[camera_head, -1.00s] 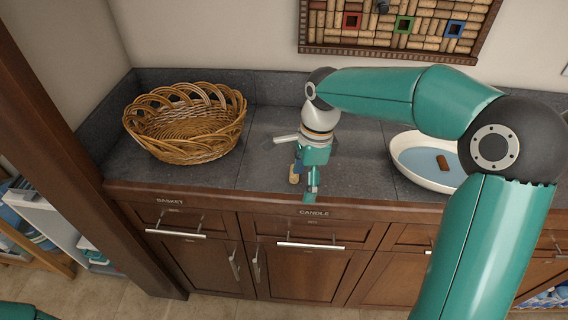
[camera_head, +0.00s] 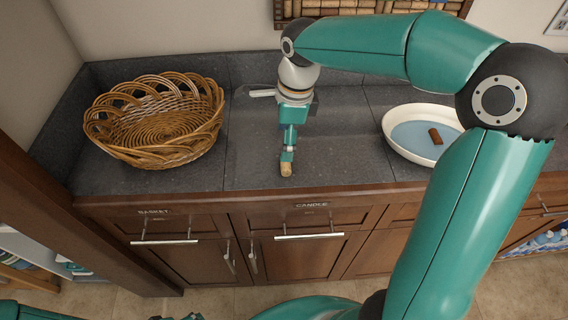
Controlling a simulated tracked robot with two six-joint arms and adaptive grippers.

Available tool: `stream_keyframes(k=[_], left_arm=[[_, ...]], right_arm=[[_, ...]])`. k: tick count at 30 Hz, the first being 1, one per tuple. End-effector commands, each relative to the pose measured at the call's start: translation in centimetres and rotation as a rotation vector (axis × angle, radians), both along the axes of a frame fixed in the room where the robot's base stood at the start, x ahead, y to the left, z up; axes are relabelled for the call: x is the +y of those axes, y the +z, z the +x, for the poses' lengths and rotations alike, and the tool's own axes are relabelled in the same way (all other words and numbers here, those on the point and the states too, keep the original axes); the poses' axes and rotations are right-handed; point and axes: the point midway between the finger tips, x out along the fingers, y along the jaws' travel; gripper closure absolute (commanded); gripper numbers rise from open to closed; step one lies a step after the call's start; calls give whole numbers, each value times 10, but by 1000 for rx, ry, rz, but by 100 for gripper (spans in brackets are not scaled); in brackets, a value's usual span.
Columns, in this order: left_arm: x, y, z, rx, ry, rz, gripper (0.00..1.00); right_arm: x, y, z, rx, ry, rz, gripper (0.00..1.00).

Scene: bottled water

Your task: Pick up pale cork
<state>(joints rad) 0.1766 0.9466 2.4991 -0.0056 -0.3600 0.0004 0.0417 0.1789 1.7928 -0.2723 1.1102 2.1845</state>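A wicker basket (camera_head: 158,122) stands on the counter at the left. A white oval dish (camera_head: 392,142) with a blue inside holds a brown cork (camera_head: 435,135) at the right. A framed cork board (camera_head: 350,8) hangs on the wall. The counter between basket and dish is mostly clear.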

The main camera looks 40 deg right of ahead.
Motion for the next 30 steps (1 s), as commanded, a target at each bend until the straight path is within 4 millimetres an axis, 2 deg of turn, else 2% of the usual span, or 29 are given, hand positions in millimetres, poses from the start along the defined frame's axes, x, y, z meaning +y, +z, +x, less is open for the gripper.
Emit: stream_keyframes(k=[3, 11, 21, 29, 30], left_arm=[[0, 1, 0, 0, 0, 0, 28], [0, 3, 0, 0, 0, 0, 28], [0, 11, 0, 0, 0, 0, 28], [0, 11, 0, 0, 0, 0, 28], [0, 11, 0, 0, 0, 0, 28]], right_arm=[[2, -17, 1, 2, 2, -1, 19], [2, -33, 1, 2, 2, 0, 19], [0, -76, 0, 2, 4, 0, 19], [0, -79, 1, 0, 3, 0, 19], [0, -79, 1, 0, 3, 0, 22]])
